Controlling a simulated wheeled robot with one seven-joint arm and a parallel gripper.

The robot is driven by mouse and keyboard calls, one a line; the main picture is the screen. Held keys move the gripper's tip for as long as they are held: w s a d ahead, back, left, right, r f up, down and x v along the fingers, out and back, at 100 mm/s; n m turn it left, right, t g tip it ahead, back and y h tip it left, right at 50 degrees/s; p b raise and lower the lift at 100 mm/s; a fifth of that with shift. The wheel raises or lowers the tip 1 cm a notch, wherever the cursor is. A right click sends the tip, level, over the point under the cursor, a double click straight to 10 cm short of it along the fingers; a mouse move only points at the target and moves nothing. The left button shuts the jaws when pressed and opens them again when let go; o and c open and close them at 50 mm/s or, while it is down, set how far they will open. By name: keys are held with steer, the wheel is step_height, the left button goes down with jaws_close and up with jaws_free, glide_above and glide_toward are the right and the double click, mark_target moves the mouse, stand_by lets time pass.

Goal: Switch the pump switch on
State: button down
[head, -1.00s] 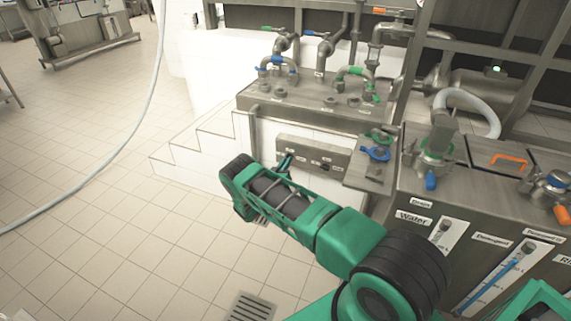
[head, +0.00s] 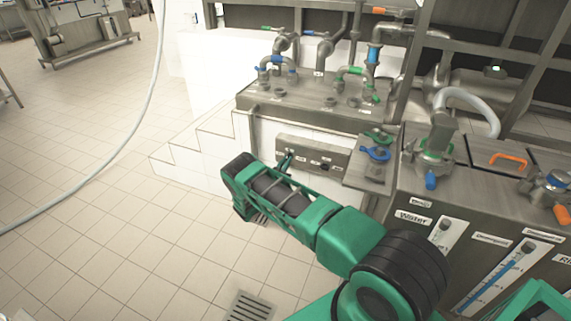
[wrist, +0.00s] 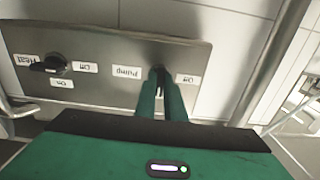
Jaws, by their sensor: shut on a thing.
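The pump switch (wrist: 159,82) is a small dark knob on a grey metal panel (head: 336,157). In the wrist view it sits between the "Pump" and "Off" labels, which appear upside down. My gripper (wrist: 162,86) has its two green fingers closed around the knob, one on each side. In the head view my gripper (head: 285,160) reaches the panel's left part and hides the pump switch.
A second black knob (wrist: 50,64), labelled "Heat", is on the same panel. Metal rails flank the panel. Pipes with coloured valves stand on the steel deck (head: 300,96) above. The labelled tank cabinet (head: 415,240) stands at right.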

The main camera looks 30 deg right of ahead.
steer(key=c, duration=1.8)
jaws_free()
steer(key=shift+a+f, duration=0.15)
steer(key=shift+f, duration=0.2)
steer(key=shift+c, duration=0.2)
steer(key=shift+r, duration=0.15)
steer(key=v, duration=1)
steer(key=shift+s+a, duration=0.2)
steer(key=shift+a, duration=0.1)
